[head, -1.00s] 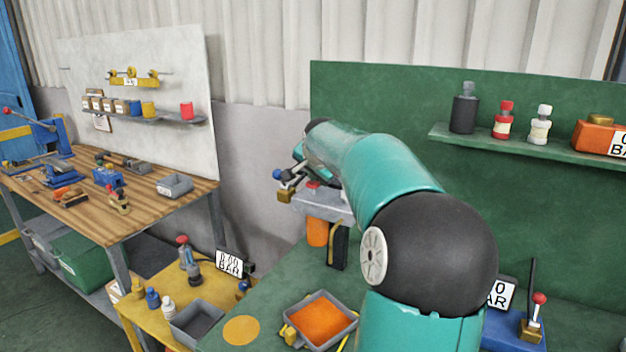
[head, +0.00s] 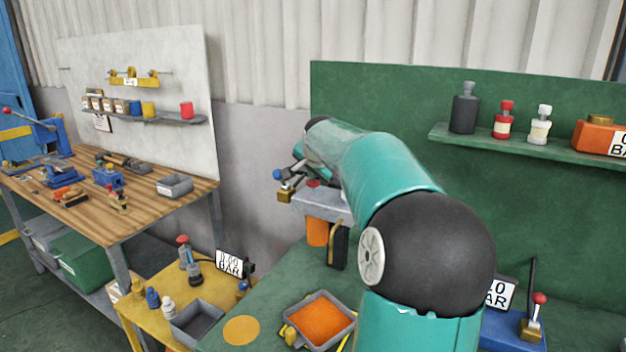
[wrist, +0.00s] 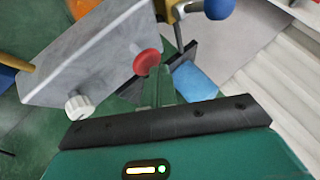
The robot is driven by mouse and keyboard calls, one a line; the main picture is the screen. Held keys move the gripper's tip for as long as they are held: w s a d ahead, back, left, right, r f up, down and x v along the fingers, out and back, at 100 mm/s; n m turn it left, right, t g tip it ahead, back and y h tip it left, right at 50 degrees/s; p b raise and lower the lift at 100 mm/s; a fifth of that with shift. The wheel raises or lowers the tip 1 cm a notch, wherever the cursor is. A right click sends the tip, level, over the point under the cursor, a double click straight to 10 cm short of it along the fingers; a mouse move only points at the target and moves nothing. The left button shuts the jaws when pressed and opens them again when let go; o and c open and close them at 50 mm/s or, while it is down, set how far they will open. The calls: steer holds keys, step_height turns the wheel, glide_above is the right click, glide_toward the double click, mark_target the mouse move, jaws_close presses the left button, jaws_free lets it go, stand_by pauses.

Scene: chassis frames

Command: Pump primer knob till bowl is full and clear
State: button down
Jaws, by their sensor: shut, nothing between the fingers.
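A grey housing (head: 322,202) stands at the back left of the green bench, with a red knob (head: 313,184) on it. In the wrist view the red round knob (wrist: 148,62) and a white ribbed knob (wrist: 77,106) sit on the grey housing (wrist: 90,60). An orange cylinder (head: 317,231), possibly the bowl, hangs below the housing; its fill and clarity cannot be told. My gripper (wrist: 163,78) is shut and empty, close by the red knob; whether they touch is unclear. In the head view my arm mostly hides it.
A lever with a blue ball (wrist: 219,8) stands close by the knob. A tray of orange liquid (head: 322,318) and a yellow disc (head: 241,330) lie on the bench. A blue pump with a red-tipped lever (head: 520,325) is at right. A shelf (head: 500,142) holds bottles.

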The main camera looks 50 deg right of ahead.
mark_target(313, 183)
steer(key=shift+r, duration=0.9)
steer(key=shift+r, duration=0.1)
steer(key=shift+r, duration=2.45)
